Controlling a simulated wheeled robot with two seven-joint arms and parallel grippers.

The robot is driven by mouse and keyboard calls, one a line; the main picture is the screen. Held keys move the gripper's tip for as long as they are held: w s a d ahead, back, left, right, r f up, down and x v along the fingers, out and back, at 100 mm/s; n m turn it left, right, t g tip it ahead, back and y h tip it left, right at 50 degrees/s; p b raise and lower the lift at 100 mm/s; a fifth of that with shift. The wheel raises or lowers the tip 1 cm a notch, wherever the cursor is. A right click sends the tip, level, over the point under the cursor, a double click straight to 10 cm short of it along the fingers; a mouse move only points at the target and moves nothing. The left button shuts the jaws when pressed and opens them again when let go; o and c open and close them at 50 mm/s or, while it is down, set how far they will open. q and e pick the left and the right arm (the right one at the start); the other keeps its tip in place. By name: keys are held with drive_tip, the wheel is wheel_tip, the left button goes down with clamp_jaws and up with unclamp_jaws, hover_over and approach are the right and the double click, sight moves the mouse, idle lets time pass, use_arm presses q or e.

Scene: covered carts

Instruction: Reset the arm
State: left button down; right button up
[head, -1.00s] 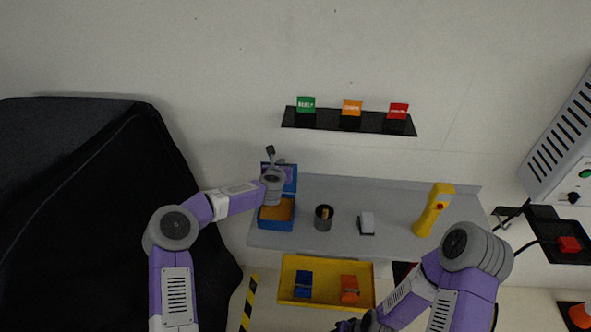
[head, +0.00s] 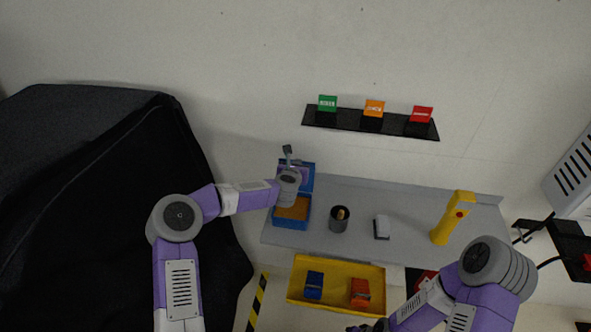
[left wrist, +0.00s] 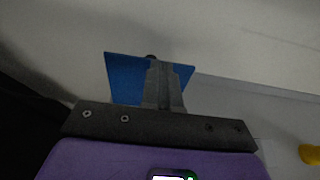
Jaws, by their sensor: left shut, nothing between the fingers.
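My left arm comes in from the left in the head view. Its gripper (head: 288,152) is above the open lid of a blue box (head: 290,224) at the left end of the grey shelf (head: 350,188). In the left wrist view the gripper (left wrist: 165,62) is shut and empty, with the blue lid (left wrist: 124,78) behind it. I cannot tell from these views whether it touches the lid. My right arm is at the lower right of the head view. Its gripper (head: 368,328) is cut off by the bottom edge, so its fingers are not clear.
The shelf holds a dark cup (head: 339,224), a small white-topped block (head: 381,228) and a yellow handheld device (head: 453,217). A yellow tray (head: 335,265) with a blue and an orange item is below. A black ledge (head: 345,122) with three coloured cards is above. A black-covered cart (head: 90,200) fills the left.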

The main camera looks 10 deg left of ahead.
use_arm(q)
drive_tip(key=s+d+f+m, duration=0.1)
drive_tip(key=s+f+m, duration=0.1)
drive_tip(key=s+m, duration=0.1)
drive_tip(key=s+d+f+m+g+h, duration=0.1)
drive_tip(key=s+d+f+m, duration=0.1)
drive_tip(key=s+f, duration=0.1)
drive_tip(key=s+d+f+m+g+h, duration=0.1)
drive_tip(key=s+f+m, duration=0.1)
drive_tip(key=s+m, duration=0.1)
drive_tip(key=shift+s+d+f+m+b, duration=0.2)
drive_tip(key=shift+s+f+m+b, duration=0.15)
drive_tip(key=shift+s, duration=0.2)
drive_tip(key=s+d+f+m+g+h, duration=0.1)
drive_tip(key=s+f+m+g, duration=0.2)
drive_tip(key=s+f+m, duration=0.6)
drive_tip(key=s+d+f+m+g+h, duration=0.1)
drive_tip(key=s+f+m+g, duration=0.2)
drive_tip(key=s+f+m, duration=0.5)
drive_tip(key=s+a+f+m+g, duration=0.2)
drive_tip(key=s+m+g, duration=0.45)
drive_tip(key=s, duration=1.25)
wheel_tip(320, 180, down, 11)
drive_tip(key=w+m+t+b, duration=0.1)
drive_tip(key=t+b, duration=0.1)
drive_tip(key=b, duration=0.9)
drive_tip(key=shift+a+r, duration=0.1)
drive_tip(key=shift+r, duration=0.05)
